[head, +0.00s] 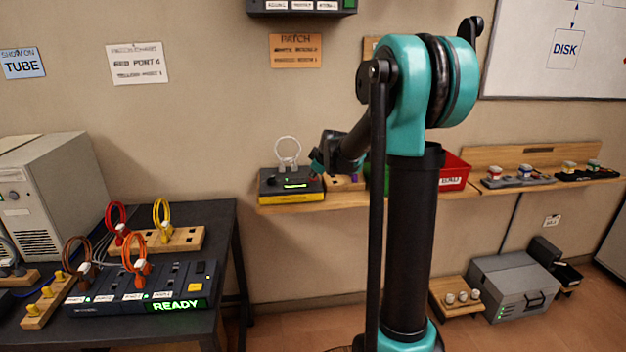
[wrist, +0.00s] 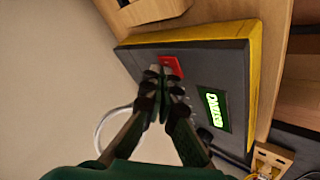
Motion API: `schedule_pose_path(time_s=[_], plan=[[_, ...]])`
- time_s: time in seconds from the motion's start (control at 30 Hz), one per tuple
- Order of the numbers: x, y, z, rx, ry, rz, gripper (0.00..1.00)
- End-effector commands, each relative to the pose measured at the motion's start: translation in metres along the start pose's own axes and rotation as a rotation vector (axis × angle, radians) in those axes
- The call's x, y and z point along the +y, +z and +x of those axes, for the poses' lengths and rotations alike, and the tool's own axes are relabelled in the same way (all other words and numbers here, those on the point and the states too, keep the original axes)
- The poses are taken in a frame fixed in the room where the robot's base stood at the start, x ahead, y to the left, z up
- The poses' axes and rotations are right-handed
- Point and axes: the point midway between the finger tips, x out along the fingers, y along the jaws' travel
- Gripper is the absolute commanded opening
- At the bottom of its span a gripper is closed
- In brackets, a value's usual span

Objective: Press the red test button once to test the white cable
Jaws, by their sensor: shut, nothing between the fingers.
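The cable tester is a dark box with a yellow base (head: 292,197) on the wall shelf; in the wrist view its dark top (wrist: 205,65) fills the middle. Its small display glows green, its text too small to read surely. The red test button (wrist: 173,66) is on the tester's top. The white cable (head: 287,143) stands as a loop at the tester; part of it also shows in the wrist view (wrist: 104,122). My gripper (wrist: 158,72) is shut and empty, its fingertips right beside the red button and partly overlapping it. I cannot tell whether they touch it.
A wooden block (head: 343,183) sits just right of the tester on the shelf (head: 410,199). A red bin (head: 454,172) stands further right, behind my arm. A table at left holds a dark panel reading READY (head: 178,305) and several coloured cables.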

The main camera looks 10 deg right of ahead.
Motion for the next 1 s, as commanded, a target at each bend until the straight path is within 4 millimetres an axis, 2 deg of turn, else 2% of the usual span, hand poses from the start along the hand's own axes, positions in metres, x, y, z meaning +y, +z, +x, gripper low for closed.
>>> schedule_pose_path(time_s=[1.0], plan=[[0.009, -0.009, -0.012, 0.0, 0.0, 0.0, 0.0]])
